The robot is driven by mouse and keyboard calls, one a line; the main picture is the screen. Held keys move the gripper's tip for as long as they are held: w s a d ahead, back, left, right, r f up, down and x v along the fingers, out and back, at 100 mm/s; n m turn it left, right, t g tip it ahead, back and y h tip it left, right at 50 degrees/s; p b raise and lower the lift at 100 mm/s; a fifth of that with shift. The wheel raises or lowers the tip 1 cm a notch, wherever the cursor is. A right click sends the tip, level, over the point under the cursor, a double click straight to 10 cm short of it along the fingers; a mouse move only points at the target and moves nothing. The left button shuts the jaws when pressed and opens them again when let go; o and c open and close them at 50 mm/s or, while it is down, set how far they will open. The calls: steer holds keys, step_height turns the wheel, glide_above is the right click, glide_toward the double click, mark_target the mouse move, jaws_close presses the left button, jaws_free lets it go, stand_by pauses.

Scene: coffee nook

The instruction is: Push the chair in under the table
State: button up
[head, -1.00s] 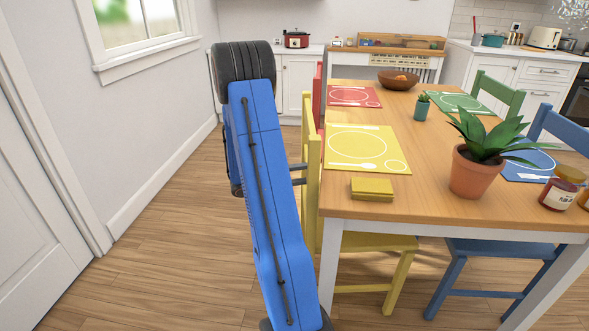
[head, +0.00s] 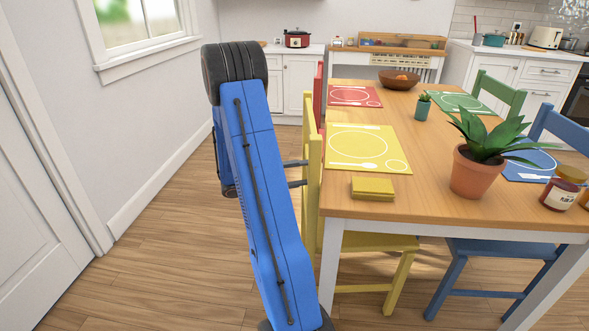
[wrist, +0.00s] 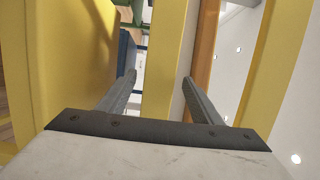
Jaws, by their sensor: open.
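The yellow chair (head: 312,192) stands at the near left side of the wooden table (head: 428,210), its seat partly under the tabletop. Its back is upright and a little left of the table edge. My gripper (head: 297,173) is at the left of the chair's back, fingers pointing right toward it. In the wrist view my gripper (wrist: 158,92) is open, with a yellow back slat (wrist: 163,60) showing between the two fingers. I cannot tell whether the fingers touch the chair. My blue arm hides part of the floor and the chair's lower left side.
A red chair (head: 318,95) stands farther along the same side. A blue chair (head: 500,251) and a green chair (head: 500,95) are on the opposite side. The yellow placemat (head: 367,149) and potted plant (head: 480,160) are on the table. The floor at left is clear.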

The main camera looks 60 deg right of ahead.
steer(key=v, duration=0.8)
steer(key=shift+w+a, duration=0.25)
steer(key=s+a+r+m+t+y, duration=0.4)
steer(key=a+m, duration=0.5)
steer(key=a, duration=0.5)
steer(key=s+a+r+m+t+y, duration=0.3)
steer(key=s+a+m+t+y, duration=0.2)
steer(key=a, duration=0.8)
steer(key=s+a+r+m+t+y, duration=0.4)
steer(key=a+m+t, duration=0.3)
steer(key=a+m, duration=0.6)
steer(key=shift+s+a+r+m+t+y, duration=0.3)
steer(key=shift+s+a+m, duration=0.1)
steer(key=shift+s+a, duration=0.5)
